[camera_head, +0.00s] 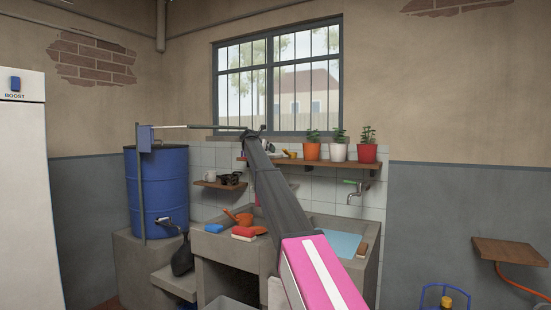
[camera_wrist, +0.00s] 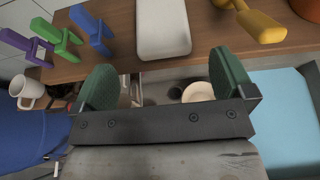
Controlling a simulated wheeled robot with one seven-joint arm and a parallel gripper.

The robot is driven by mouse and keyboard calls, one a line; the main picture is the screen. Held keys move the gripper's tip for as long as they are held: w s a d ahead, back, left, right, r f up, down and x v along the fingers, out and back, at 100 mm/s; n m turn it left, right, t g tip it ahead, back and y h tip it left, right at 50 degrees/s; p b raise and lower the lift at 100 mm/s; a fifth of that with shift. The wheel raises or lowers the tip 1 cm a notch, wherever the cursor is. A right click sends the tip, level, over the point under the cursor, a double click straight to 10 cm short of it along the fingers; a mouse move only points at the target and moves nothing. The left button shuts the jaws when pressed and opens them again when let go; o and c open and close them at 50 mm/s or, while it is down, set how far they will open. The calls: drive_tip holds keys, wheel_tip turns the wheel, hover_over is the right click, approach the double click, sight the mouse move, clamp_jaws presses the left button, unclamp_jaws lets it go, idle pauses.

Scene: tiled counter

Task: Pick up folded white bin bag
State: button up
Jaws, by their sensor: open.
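A flat white block-like item with rounded corners, which looks like the folded white bin bag (camera_wrist: 163,30), lies on the wooden shelf (camera_wrist: 230,49) in the wrist view. My gripper (camera_wrist: 169,85) is open, its two green fingertips spread wide on either side of the bag's line. The fingertips are just short of the shelf's front edge, and the bag lies ahead of them, with nothing between them. In the head view my gripper (camera_head: 254,133) is small and dark above the shelf under the window.
Purple, green and blue pegs (camera_wrist: 92,28) lie left of the bag. A yellow scoop-like item (camera_wrist: 256,22) lies to its right. Three potted plants (camera_head: 339,150) stand farther right on the shelf.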

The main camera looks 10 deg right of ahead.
sight(274, 156)
drive_tip(key=x, duration=0.9)
drive_tip(key=shift+w+d, duration=0.3)
drive_tip(key=shift+w, duration=0.05)
drive_tip(key=shift+c, duration=0.3)
drive_tip(key=c, duration=0.7)
